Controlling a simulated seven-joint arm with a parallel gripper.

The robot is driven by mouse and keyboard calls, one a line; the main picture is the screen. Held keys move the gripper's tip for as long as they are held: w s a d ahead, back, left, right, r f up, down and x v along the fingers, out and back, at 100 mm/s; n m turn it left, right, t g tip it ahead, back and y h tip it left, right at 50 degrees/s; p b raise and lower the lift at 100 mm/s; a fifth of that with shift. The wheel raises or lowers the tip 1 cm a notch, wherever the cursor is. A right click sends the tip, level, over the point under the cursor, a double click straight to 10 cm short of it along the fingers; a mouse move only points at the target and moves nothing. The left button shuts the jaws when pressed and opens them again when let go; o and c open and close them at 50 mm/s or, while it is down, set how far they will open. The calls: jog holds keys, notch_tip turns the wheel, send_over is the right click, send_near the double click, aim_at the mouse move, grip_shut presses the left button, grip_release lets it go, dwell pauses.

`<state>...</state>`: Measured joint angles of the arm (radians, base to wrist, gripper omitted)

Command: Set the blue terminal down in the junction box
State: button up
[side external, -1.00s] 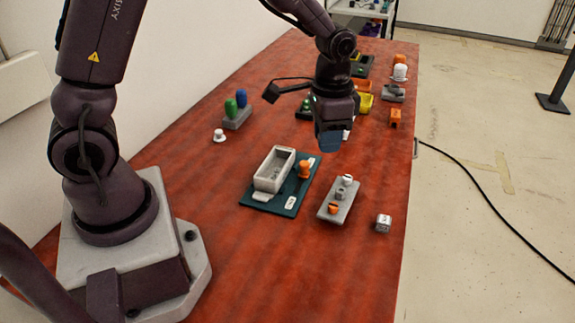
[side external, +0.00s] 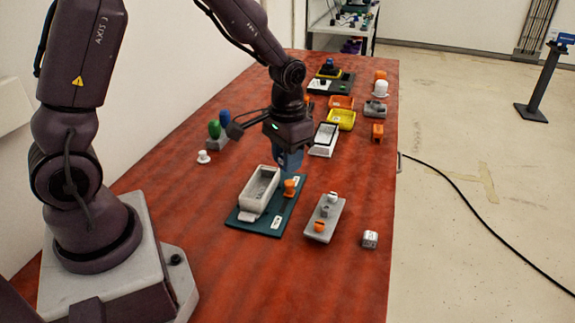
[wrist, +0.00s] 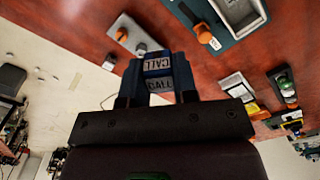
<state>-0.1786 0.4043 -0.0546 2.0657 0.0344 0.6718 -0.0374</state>
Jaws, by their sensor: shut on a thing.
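My gripper (side external: 288,158) is shut on the blue terminal (wrist: 158,68), a blue block with pale labels reading CALL in the wrist view. In the side view the blue between my fingers hangs just above and behind the orange knob. The junction box (side external: 247,203) is a pale grey open-topped box on a dark teal plate (side external: 272,226). No blue piece shows inside it. The orange knob (side external: 290,188) stands on the plate right of the box. The box (wrist: 258,22) and the knob (wrist: 204,34) also show at the top of the wrist view. The terminal's underside is hidden.
A grey strip with small knobs (side external: 326,222) and a small white block (side external: 370,239) lie to the right. Green and blue pegs (side external: 218,130) and a white knob (side external: 203,157) stand at left. Yellow tray (side external: 341,120) and other devices fill the back. The front table is clear.

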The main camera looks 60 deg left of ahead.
aim_at(261, 194)
jog(key=a+f+n, duration=0.2)
jog(key=a, duration=0.1)
jog(key=s+a+f+n, duration=0.1)
jog(key=a+f+n, duration=0.1)
jog(key=a+f, duration=0.1)
jog(key=s+a+f+n, duration=0.1)
jog(key=a+f+n, duration=0.1)
jog(key=a, duration=0.3)
jog(key=shift+a+f+n, duration=0.2)
jog(key=shift+f+n, duration=0.2)
jog(key=shift+f, duration=0.2)
jog(key=shift+w+a, duration=0.1)
jog(key=shift+w, duration=0.15)
jog(key=shift+f+n, duration=0.3)
jog(key=shift+f, duration=0.85)
jog(key=shift+f, duration=0.45)
jog(key=shift+f, duration=1)
jog(key=shift+f, duration=0.1)
jog(key=shift+f, duration=0.2)
jog(key=shift+r, duration=0.2)
